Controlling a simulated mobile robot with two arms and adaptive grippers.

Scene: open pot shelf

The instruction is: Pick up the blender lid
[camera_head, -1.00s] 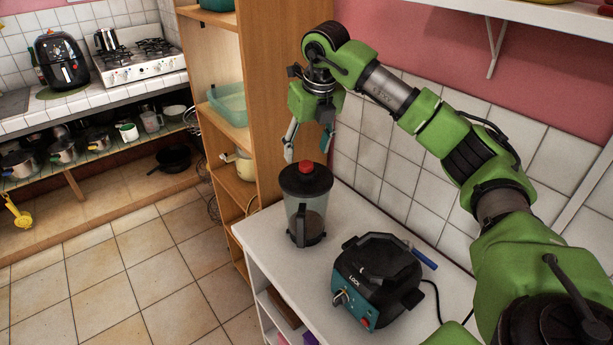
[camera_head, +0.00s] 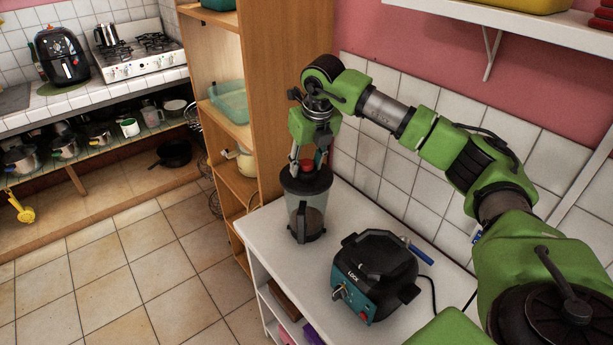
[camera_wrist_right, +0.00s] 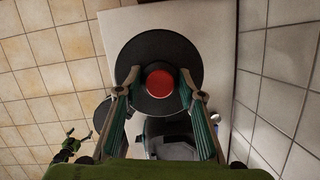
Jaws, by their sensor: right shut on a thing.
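The blender lid (camera_head: 306,181) is a dark disc with a red knob in the middle. It sits on top of the clear blender jar (camera_head: 307,217), which stands upright at the far left end of the white counter. My right gripper (camera_head: 308,165) points down from above and is shut on the lid. In the right wrist view the lid (camera_wrist_right: 160,48) shows round, with the right gripper's fingers (camera_wrist_right: 160,78) on either side of the red knob. My left gripper (camera_wrist_right: 80,134) shows small at the lower left of that view, its fingers apart and empty.
A teal and black pressure cooker (camera_head: 374,277) stands on the white counter (camera_head: 350,215), nearer than the blender. A blue-handled tool (camera_head: 420,255) lies behind it. A wooden shelf (camera_head: 272,110) rises close on the left, and a tiled wall stands behind the counter.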

